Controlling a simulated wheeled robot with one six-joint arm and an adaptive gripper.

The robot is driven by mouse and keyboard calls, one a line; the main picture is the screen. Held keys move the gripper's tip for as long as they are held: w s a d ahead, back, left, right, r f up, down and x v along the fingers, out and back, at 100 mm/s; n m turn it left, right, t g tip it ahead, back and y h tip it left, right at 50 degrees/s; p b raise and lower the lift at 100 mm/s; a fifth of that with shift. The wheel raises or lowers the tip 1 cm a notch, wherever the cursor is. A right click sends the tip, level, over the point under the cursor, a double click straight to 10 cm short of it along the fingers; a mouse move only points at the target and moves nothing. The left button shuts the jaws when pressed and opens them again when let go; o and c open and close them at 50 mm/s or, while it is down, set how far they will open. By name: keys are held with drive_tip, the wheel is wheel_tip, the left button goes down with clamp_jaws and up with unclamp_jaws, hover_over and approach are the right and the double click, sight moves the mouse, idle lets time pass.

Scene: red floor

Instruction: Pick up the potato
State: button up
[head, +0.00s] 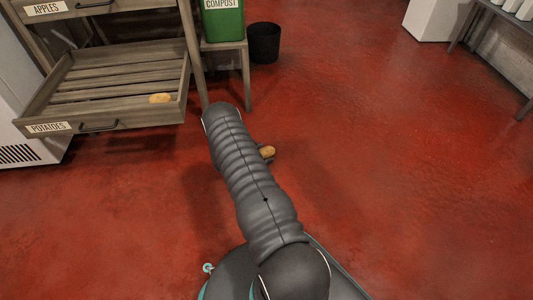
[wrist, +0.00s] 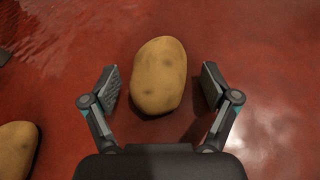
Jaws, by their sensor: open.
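A tan potato (wrist: 158,76) lies on the red floor in the wrist view, between and slightly ahead of my gripper's fingers. My gripper (wrist: 160,88) is open, with one finger on each side of the potato and a visible gap at both sides. A second potato (wrist: 15,150) is cut off at the lower left of the wrist view. In the head view a potato (head: 268,151) shows on the floor just right of my arm; I cannot tell which of the two it is. My arm hides my gripper in the head view.
An open slatted drawer (head: 75,128) labelled POTATOES juts out at the left, with another potato (head: 160,98) in it. A green compost bin (head: 222,22) on a wooden stand and a black bucket (head: 263,43) are at the back. Floor to the right is clear.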

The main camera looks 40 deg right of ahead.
drive_tip(key=shift+c, duration=0.2)
drive_tip(key=c, duration=1.2)
drive_tip(key=shift+c, duration=0.2)
drive_tip(key=shift+r, duration=0.1)
